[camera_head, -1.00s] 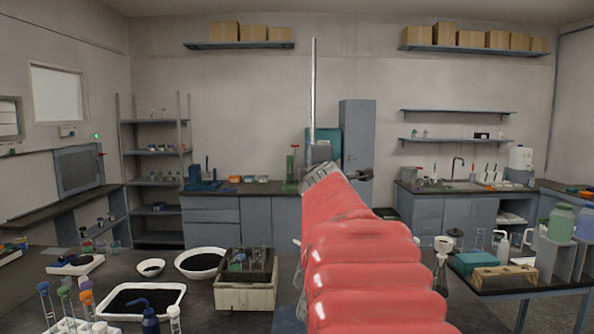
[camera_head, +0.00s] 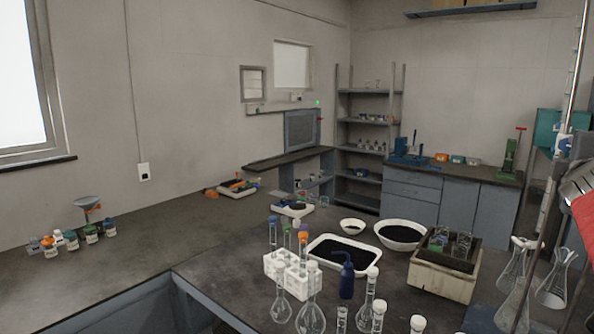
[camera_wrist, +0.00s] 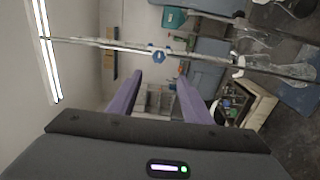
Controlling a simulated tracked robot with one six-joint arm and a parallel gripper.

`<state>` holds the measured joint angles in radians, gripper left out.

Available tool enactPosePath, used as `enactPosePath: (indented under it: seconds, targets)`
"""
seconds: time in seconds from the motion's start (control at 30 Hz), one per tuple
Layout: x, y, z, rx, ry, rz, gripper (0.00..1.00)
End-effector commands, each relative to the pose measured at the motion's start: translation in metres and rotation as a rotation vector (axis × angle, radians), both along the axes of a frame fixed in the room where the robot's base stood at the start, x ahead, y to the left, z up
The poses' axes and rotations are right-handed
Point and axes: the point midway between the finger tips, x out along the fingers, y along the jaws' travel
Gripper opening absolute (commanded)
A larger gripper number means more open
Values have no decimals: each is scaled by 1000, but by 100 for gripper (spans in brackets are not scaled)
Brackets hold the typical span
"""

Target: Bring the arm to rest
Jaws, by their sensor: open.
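My gripper (camera_wrist: 158,80) shows in the wrist view with its two purple fingers apart. Nothing is held between them. In the head view only a piece of my red arm (camera_head: 583,215) shows at the right edge. The gripper itself is not clearly visible there. A metal stand rod (camera_wrist: 105,45) with a blue clamp (camera_wrist: 159,57) crosses the wrist view just beyond the fingertips. How far the rod is from the fingers cannot be told.
Glass flasks (camera_head: 556,285) stand close to my arm at the right. A wooden crate (camera_head: 440,277), a white test-tube rack (camera_head: 290,275) and a black-filled tray (camera_head: 349,260) are on the dark bench. The bench on the left (camera_head: 170,275) is mostly clear.

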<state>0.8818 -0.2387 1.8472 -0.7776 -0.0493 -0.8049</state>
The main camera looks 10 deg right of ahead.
Motion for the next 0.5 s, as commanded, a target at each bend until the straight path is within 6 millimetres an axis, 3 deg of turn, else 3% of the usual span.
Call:
enactPosePath:
  seconds: [0.17,0.27,0.5]
  targets:
    - [11,20,-13,81,-37,18,45]
    - [23,44,-30,183,-80,39,45]
    - [44,125,-91,519,-166,70,45]
